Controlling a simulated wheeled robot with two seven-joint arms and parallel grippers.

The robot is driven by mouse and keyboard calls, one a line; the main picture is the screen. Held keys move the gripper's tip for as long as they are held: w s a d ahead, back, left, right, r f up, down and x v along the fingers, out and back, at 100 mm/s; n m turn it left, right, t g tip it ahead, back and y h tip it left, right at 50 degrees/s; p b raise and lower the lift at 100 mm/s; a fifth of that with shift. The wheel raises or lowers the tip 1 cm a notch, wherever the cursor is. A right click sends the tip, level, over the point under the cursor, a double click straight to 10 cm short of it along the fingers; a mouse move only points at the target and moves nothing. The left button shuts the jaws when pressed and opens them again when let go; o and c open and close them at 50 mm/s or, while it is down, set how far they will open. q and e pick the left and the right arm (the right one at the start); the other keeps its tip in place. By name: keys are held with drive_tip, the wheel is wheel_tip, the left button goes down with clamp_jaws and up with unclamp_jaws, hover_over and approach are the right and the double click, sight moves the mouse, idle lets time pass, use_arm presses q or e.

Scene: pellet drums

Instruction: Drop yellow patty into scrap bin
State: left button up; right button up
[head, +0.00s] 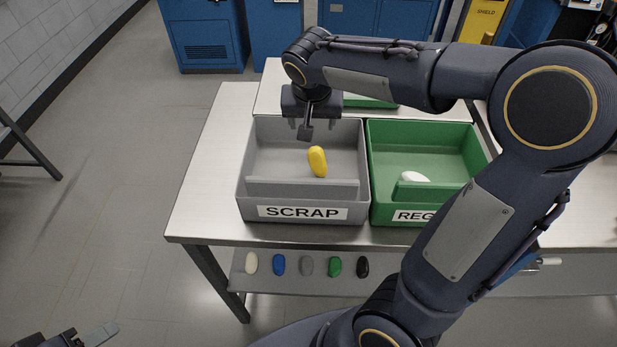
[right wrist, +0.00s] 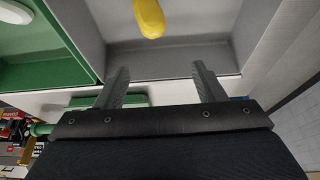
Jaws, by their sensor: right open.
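The yellow patty (head: 317,161) is inside the grey SCRAP bin (head: 302,213), within its walls. I cannot tell whether it rests on the floor of the bin. In the right wrist view the yellow patty (right wrist: 149,18) is at the top edge, apart from the fingers, with the grey bin (right wrist: 180,47) around it. My right gripper (head: 307,127) is over the back part of the grey bin. In the right wrist view my right gripper (right wrist: 160,70) has its fingers wide apart with nothing between them. My left gripper (head: 92,336) is partly in view at the bottom left, away from the table.
A green bin (head: 480,155) with a partly hidden label and a white patty (head: 414,177) stands right beside the grey one. Several coloured patties, including a blue one (head: 279,265), lie on the lower shelf (head: 300,284). The tabletop (head: 213,160) left of the bins is clear.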

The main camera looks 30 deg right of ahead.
drive_tip(key=shift+r, duration=0.1)
use_arm(q)
drive_tip(key=shift+f, duration=0.2)
use_arm(e)
drive_tip(key=v, duration=0.7)
drive_tip(key=shift+s+r, duration=0.15)
drive_tip(key=shift+r, duration=0.1)
drive_tip(key=shift+a, duration=0.1)
